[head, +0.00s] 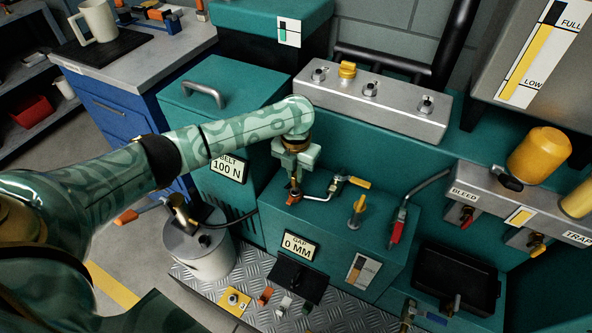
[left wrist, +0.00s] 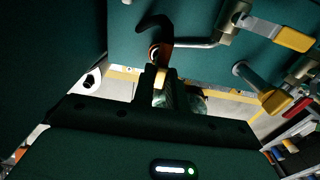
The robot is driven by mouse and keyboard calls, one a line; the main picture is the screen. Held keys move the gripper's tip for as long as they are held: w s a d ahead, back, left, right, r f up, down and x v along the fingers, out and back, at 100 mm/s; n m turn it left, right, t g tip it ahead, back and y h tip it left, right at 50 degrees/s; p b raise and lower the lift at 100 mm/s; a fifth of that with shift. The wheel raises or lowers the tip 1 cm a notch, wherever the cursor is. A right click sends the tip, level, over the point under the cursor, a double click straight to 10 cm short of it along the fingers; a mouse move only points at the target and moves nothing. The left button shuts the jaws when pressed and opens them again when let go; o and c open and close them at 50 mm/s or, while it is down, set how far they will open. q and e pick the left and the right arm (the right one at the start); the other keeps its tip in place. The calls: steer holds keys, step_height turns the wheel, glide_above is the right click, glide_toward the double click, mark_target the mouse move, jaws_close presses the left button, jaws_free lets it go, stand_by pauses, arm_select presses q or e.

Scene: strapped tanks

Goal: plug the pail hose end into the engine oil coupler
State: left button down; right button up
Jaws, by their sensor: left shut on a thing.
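My left gripper (head: 293,188) points down at the front box of the teal engine and is shut on an orange-brown hose end (left wrist: 164,50). In the left wrist view the fingers (left wrist: 160,78) grip it, and a dark hose bends away from it. The engine coupler pipe (left wrist: 200,43) runs from a valve with a yellow lever (head: 358,182) to right beside the hose end. I cannot tell whether they are joined or only close. The grey pail (head: 198,258) stands on the floor at left, with a black hose (head: 238,219) leading towards the engine. My right gripper is not in view.
A yellow-topped post (head: 357,211) and a red-handled lever (head: 397,230) stand right of the coupler on the box. A yellow block (head: 234,302) and small couplers lie on the tread plate (head: 325,317). A black tray (head: 455,279) is at right. A silver manifold (head: 372,100) lies behind.

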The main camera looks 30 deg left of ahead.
arm_select(q)
steer(key=shift+f+b, duration=0.6)
steer(key=shift+f, duration=0.8)
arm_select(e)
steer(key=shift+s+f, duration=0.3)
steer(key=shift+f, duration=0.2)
arm_select(q)
steer(key=c, duration=1.3)
jaws_free()
step_height(320, 180, up, 16)
steer(key=p, duration=0.8)
steer(key=shift+r, duration=0.2)
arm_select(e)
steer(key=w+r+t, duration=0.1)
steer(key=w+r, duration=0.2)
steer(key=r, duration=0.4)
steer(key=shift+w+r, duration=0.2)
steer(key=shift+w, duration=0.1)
arm_select(q)
steer(key=shift+f, duration=0.1)
